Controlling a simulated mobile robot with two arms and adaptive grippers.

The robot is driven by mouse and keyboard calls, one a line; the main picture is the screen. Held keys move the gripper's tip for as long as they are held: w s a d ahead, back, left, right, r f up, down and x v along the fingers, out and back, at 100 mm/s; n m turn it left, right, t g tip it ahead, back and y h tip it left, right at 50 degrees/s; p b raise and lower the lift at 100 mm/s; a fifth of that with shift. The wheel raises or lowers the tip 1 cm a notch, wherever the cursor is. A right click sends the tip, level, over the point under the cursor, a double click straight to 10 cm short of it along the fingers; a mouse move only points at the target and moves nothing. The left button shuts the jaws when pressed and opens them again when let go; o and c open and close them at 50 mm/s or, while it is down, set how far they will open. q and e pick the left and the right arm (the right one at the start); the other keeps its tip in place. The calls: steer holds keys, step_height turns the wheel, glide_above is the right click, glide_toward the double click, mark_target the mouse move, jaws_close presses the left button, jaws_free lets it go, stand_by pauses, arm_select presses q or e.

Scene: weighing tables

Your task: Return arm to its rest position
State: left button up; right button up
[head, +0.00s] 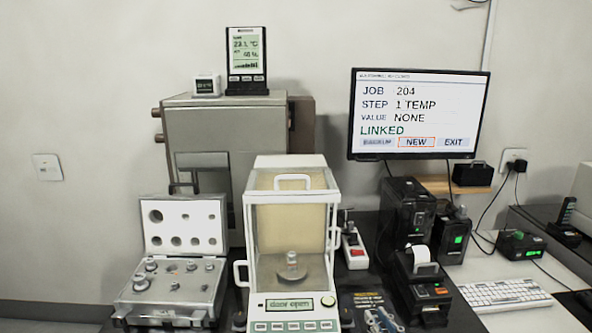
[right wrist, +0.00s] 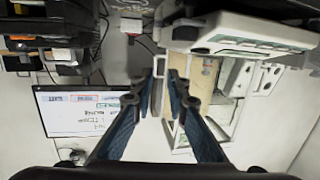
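My right gripper (head: 382,319) shows at the bottom edge of the head view, low in front of the dark table, between the balance and the label printer. In the right wrist view its two blue-padded fingers (right wrist: 163,85) stand apart with nothing between them, so it is open and empty. That view is upside down, with the monitor (right wrist: 85,110) at left and the balance (right wrist: 240,35) at upper right. My left gripper is in neither view.
The balance (head: 249,215) reads "door open" and holds a small metal weight (head: 292,258). An open weight case (head: 150,312) stands left. A label printer (head: 421,288) stands right of the gripper. The monitor (head: 420,113) shows job 204. Free air lies above the table's front.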

steer(key=s+f+g+h, duration=0.2)
steer(key=s+f+g, duration=0.4)
steer(key=s+f, duration=0.65)
steer(key=s+d+f+g+h, duration=0.1)
steer(key=s+f+g, duration=0.15)
steer(key=s, duration=0.75)
steer(key=s+d+f+g+h, duration=0.15)
steer(key=s+g, duration=0.25)
steer(key=s, duration=0.7)
step_height(320, 180, down, 26)
steer(key=s+g, duration=0.1)
steer(key=g, duration=0.1)
steer(key=s+d+f, duration=0.2)
steer(key=s+f, duration=1.4)
steer(key=s, duration=0.1)
steer(key=shift+s+d+f+g+y, duration=0.25)
steer(key=shift+f+g+y, duration=0.1)
steer(key=shift+f, duration=0.05)
